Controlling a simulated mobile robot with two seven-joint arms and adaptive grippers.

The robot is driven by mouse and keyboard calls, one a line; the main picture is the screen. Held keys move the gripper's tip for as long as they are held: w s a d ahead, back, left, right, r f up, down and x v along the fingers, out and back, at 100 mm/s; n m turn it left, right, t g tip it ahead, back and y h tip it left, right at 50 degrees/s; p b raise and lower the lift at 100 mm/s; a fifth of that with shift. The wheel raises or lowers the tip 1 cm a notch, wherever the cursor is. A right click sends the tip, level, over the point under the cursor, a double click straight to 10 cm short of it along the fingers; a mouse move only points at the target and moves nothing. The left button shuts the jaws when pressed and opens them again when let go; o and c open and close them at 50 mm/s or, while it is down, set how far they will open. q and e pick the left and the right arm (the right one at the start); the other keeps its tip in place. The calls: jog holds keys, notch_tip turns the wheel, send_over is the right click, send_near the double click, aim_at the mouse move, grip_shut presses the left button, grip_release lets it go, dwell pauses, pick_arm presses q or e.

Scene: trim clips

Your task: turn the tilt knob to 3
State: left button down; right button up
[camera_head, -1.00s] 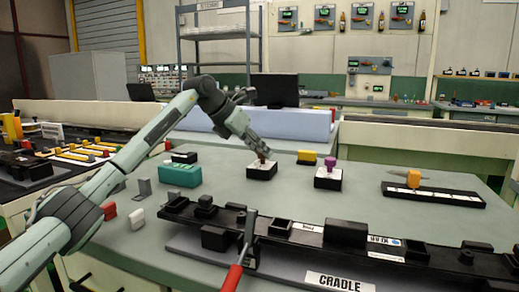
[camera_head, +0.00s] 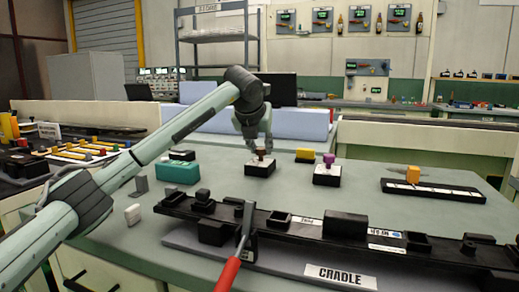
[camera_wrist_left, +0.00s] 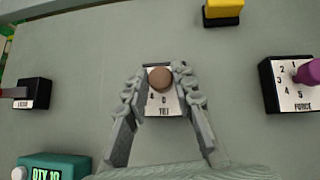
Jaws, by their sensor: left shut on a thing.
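The tilt knob is a brown round knob (camera_wrist_left: 160,78) on a box with a white face marked TILT (camera_wrist_left: 165,111). Part of the face's numbers shows; I cannot read where the knob points. In the head view the black tilt box (camera_head: 260,171) stands on the grey-green bench, under my left gripper (camera_head: 256,148). The left gripper reaches down over the box from above. In the left wrist view its two fingers (camera_wrist_left: 160,88) come down on either side of the knob and are shut on it. My right gripper is not in view.
Right of it is a box marked FORCE (camera_wrist_left: 290,92) with a purple knob (camera_head: 328,160). In front runs a long black rail with a red-handled lever (camera_head: 228,273) and a CRADLE label (camera_head: 340,275).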

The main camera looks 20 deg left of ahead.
pick_arm(q)
jog(key=shift+n+y, duration=0.4)
jog(key=shift+n, duration=0.1)
jog(key=c, duration=1.3)
grip_release()
jog(key=shift+o, duration=0.2)
jog(key=v, duration=1.2)
